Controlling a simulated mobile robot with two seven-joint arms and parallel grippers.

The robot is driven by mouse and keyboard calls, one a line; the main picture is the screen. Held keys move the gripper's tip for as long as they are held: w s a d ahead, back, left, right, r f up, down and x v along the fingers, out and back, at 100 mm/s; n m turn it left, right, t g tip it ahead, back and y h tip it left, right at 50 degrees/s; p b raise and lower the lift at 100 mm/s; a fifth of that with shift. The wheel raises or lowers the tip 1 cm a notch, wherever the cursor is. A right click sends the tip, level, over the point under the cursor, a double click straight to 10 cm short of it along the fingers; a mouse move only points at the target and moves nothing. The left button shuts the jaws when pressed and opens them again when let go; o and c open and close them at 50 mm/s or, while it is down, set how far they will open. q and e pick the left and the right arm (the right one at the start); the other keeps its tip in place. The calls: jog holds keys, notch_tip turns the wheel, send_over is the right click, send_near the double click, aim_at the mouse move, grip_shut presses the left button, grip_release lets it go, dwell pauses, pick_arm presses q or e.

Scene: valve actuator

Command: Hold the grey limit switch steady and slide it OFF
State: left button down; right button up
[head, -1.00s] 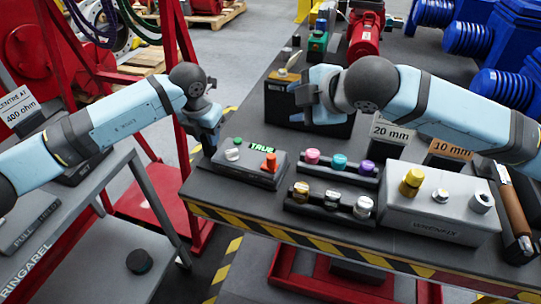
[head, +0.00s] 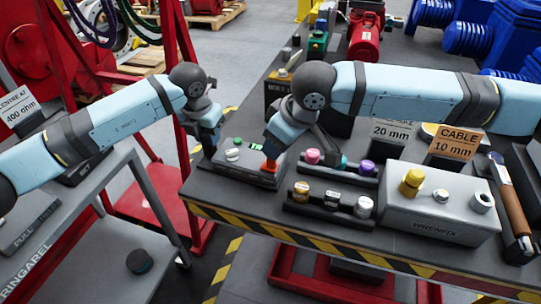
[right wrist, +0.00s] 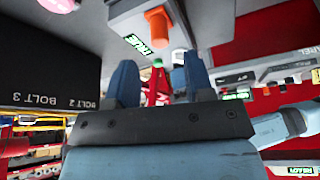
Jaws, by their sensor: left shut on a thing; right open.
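My left gripper (head: 210,148) is shut on the left end of the box. My right gripper (head: 277,146) is open and empty, pointing down just above and beside the orange knob, and it partly hides the box top.
Close on the right stand a tray of coloured knobs (head: 352,180), a tray of metallic knobs (head: 325,208) and a grey box with a yellow knob (head: 440,215). A black block (right wrist: 45,60) marked BOLT is near the right gripper. The hazard-striped table edge (head: 300,236) is in front.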

aim_at(270, 162)
jog(key=x, duration=0.6)
jog(key=shift+c, duration=0.5)
